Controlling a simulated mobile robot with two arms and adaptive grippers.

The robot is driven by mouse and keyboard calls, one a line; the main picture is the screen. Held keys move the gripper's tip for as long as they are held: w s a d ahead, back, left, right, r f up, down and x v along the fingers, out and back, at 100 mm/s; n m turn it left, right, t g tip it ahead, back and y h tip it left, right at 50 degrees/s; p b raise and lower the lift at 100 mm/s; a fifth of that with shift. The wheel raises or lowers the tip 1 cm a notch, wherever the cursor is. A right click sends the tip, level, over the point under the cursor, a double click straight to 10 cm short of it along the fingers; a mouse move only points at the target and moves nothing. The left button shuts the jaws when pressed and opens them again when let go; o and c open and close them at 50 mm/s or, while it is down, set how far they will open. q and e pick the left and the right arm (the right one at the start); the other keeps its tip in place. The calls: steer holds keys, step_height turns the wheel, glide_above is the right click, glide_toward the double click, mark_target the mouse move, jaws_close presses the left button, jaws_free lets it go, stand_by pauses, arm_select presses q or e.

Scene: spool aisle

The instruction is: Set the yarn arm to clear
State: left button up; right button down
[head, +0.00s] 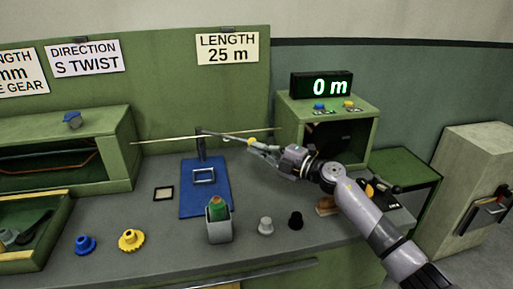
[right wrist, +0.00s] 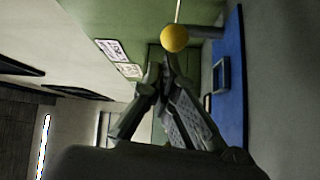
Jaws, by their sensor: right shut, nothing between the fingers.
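The yarn arm (head: 225,136) is a thin rod on a dark post that rises from a blue plate (head: 190,206). It ends in a yellow ball (head: 251,141), and a long pale strand (head: 160,140) runs across by the post. My right gripper (head: 256,146) is shut and empty, with its fingertips close beside the ball. In the right wrist view the yellow ball (right wrist: 174,39) shows just beyond the closed fingertips (right wrist: 164,68). I cannot tell if they touch. My left gripper is not in view.
A counter reading 0 m (head: 321,85) stands on a green box (head: 357,140) behind my right arm. A green-topped holder (head: 218,222), a grey knob (head: 265,226), a black knob (head: 296,220), a yellow gear (head: 131,240) and a blue gear (head: 85,245) stand along the front.

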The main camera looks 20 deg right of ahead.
steer(key=r+v, duration=0.1)
steer(key=v, duration=1)
steer(key=s+a+f+t+h, duration=0.1)
steer(key=a+h, duration=0.1)
steer(key=a, duration=0.1)
steer(key=s+a+f+t+h, duration=0.1)
steer(key=a+t+h, duration=0.1)
steer(key=s+a+f+m+t+h+p, duration=0.1)
steer(key=s+a+f+h, duration=0.1)
steer(key=a, duration=0.1)
steer(key=shift+s+a+t+h, duration=0.1)
steer(key=shift+a+t+h, duration=0.2)
steer(key=w+r+p, duration=0.1)
steer(key=w+r, duration=0.1)
steer(key=w, duration=1.1)
steer(key=shift+a, duration=0.45)
steer(key=shift+s, duration=0.1)
